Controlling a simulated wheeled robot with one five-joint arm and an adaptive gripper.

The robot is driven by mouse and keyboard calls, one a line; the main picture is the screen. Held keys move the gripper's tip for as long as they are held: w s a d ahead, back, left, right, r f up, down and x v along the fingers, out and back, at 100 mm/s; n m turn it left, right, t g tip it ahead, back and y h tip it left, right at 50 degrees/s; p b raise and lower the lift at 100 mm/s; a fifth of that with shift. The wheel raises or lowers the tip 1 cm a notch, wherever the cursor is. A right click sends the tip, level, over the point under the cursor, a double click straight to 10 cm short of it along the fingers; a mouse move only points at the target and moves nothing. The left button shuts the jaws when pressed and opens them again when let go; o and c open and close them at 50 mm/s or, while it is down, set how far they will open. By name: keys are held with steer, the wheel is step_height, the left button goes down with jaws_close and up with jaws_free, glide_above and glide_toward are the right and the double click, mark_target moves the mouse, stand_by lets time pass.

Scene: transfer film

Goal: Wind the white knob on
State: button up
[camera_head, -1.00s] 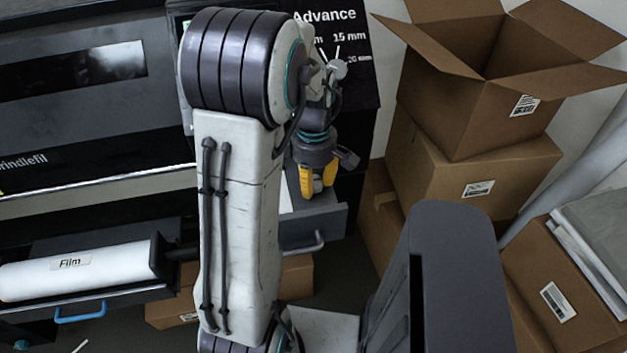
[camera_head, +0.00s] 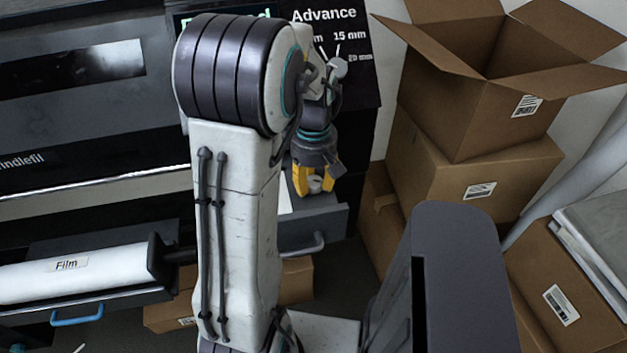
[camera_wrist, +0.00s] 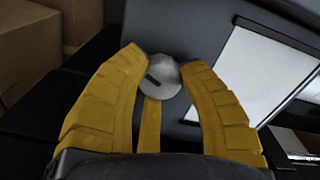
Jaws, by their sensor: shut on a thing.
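The pale white-grey knob (camera_wrist: 160,78) with a dark line on its face sits between my fingers in the wrist view. My gripper (camera_wrist: 163,70) is shut on it, one yellow finger at each side. In the head view my gripper (camera_head: 314,182) points down beside the machine, and the knob (camera_head: 315,184) shows as a small pale spot between the fingertips. The third finger lies below the knob in the wrist view. Another pale knob (camera_head: 338,67) stands on the black panel under the word Advance, near millimetre marks.
A white film roll (camera_head: 75,272) lies in a dark tray at the left. A grey drawer (camera_head: 331,226) with a handle is below my gripper. Cardboard boxes (camera_head: 478,172) are stacked at the right. A white sheet (camera_wrist: 250,72) lies beside the knob in the wrist view.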

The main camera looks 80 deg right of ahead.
mark_target(314, 180)
steer(key=shift+a+f, duration=0.1)
steer(key=o, duration=1.2)
step_height(314, 180, up, 12)
stand_by(0.9)
